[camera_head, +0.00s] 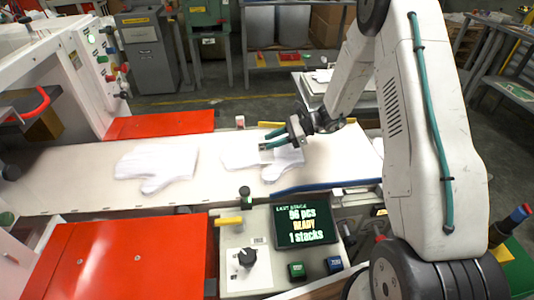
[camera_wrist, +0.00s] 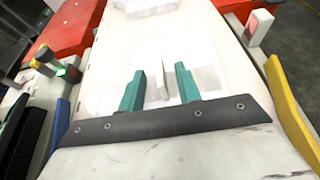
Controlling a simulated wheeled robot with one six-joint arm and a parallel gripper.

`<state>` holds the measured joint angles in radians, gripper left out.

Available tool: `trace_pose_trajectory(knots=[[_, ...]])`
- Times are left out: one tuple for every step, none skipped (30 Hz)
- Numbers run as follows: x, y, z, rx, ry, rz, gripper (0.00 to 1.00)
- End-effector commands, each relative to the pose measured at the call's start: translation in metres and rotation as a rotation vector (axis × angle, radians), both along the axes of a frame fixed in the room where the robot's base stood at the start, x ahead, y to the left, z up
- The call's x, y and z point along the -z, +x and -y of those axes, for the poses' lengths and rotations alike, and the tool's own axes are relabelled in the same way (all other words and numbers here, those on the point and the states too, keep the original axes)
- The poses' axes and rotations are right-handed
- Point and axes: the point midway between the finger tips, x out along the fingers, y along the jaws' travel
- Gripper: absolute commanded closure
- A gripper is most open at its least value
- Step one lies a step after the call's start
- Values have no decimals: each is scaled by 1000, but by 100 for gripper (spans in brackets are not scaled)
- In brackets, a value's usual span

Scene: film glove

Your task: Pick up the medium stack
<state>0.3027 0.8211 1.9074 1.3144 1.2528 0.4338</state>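Two white glove-shaped film stacks lie on the pale belt table (camera_head: 70,185). The left stack (camera_head: 155,166) is clear of my arm in the head view. The right stack (camera_head: 240,158) is partly covered by my gripper (camera_head: 264,140). No label shows which is the medium one. In the wrist view, my gripper (camera_wrist: 159,74) has its two green fingers apart over a white stack (camera_wrist: 205,82). A narrow white upright piece (camera_wrist: 160,80) shows between the fingers, not touching either. Another white stack (camera_wrist: 147,6) is at the top edge.
A control panel with a screen (camera_head: 305,226) reading "96 pcs READY 1 stacks" stands in front of the table. Red covers (camera_head: 120,258) flank the table at front and back. A blue tube (camera_head: 325,185) runs along the front edge. The belt is bare around the left stack.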

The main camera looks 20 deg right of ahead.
Motion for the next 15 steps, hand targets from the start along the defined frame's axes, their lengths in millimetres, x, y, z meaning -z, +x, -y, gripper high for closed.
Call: trace_pose_trajectory(knots=[[0, 0, 0, 1, 0, 0, 66], [0, 0, 0, 1, 0, 0, 66], [0, 0, 0, 0, 0, 0, 66], [0, 0, 1, 0, 0, 0, 72], [0, 0, 1, 0, 0, 0, 80], [0, 0, 1, 0, 0, 0, 91], [0, 0, 1, 0, 0, 0, 100], [0, 0, 1, 0, 0, 0, 100], [0, 0, 1, 0, 0, 0, 100], [0, 0, 1, 0, 0, 0, 100], [-1, 0, 1, 1, 0, 0, 100], [-1, 0, 1, 1, 0, 0, 100], [-1, 0, 1, 1, 1, 1, 100], [-1, 0, 1, 1, 0, 0, 100], [-1, 0, 1, 1, 1, 1, 100]])
